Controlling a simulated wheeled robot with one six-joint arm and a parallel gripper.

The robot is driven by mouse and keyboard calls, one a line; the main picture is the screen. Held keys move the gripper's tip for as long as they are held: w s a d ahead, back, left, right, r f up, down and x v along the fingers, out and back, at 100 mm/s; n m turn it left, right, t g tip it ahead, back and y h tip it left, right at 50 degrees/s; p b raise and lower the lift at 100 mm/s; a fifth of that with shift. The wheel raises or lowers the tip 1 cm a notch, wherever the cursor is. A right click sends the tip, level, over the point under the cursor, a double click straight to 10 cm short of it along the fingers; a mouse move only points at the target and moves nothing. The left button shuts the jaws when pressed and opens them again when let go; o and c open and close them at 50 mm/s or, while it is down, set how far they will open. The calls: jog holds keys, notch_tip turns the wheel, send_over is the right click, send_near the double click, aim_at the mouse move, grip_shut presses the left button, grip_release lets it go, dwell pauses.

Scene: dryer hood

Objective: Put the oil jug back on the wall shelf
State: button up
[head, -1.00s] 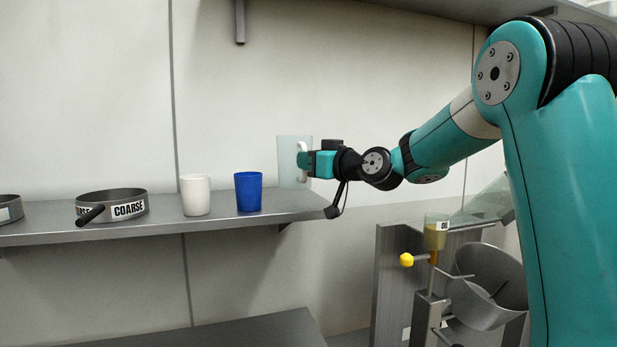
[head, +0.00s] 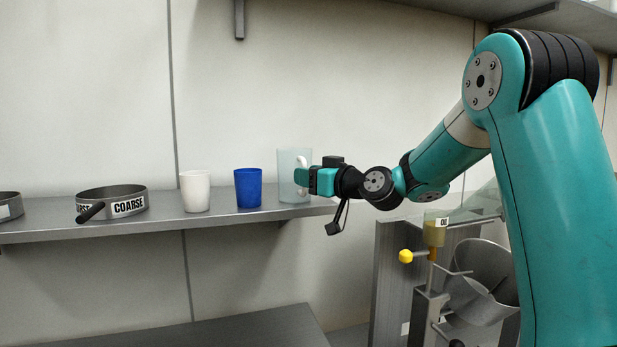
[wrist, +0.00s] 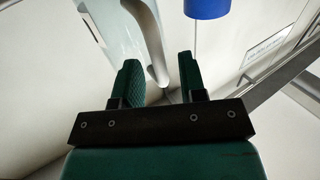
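The oil jug (head: 286,180) is a clear, pale jug with a white handle. It stands upright on the wall shelf (head: 230,219) near its right end, its base appearing to touch the shelf. My gripper (head: 300,177) is at the jug's handle side, reaching in from the right. In the wrist view my gripper (wrist: 160,75) has its two fingers apart, with the white handle (wrist: 152,40) of the jug between them. A gap shows on both sides of the handle. The jug's right side is partly hidden by my gripper in the head view.
A blue cup (head: 248,188) stands close to the left of the jug, then a white cup (head: 195,191) and a sieve labelled COARSE (head: 112,203). A yellow-knobbed valve (head: 406,256) and metal bowl (head: 484,285) are below right. A lower surface (head: 240,332) is clear.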

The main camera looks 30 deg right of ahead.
jog(key=b+v, duration=0.5)
jog(key=v, duration=0.6)
jog(key=s+a+f+n+g+y, duration=0.1)
jog(key=s+a+f+g, duration=0.15)
jog(key=a, duration=0.35)
jog(key=s+a+f+n+g+y, duration=0.1)
jog(key=s+a+f+g, duration=0.1)
jog(key=a+f+g, duration=0.3)
jog(key=s+a+f+n+g+y, duration=0.1)
jog(key=s+a+f, duration=0.1)
jog(key=a, duration=0.5)
jog(key=s+a+f+g+h, duration=0.2)
jog(key=s+f+g, duration=0.2)
jog(key=s, duration=0.6)
jog(key=s+a+f+g+h, duration=0.2)
jog(key=s+f+g, duration=0.3)
jog(key=s, duration=0.4)
jog(key=shift+s+a+f, duration=0.4)
jog(key=shift+a+f, duration=0.4)
jog(key=shift+a, duration=0.05)
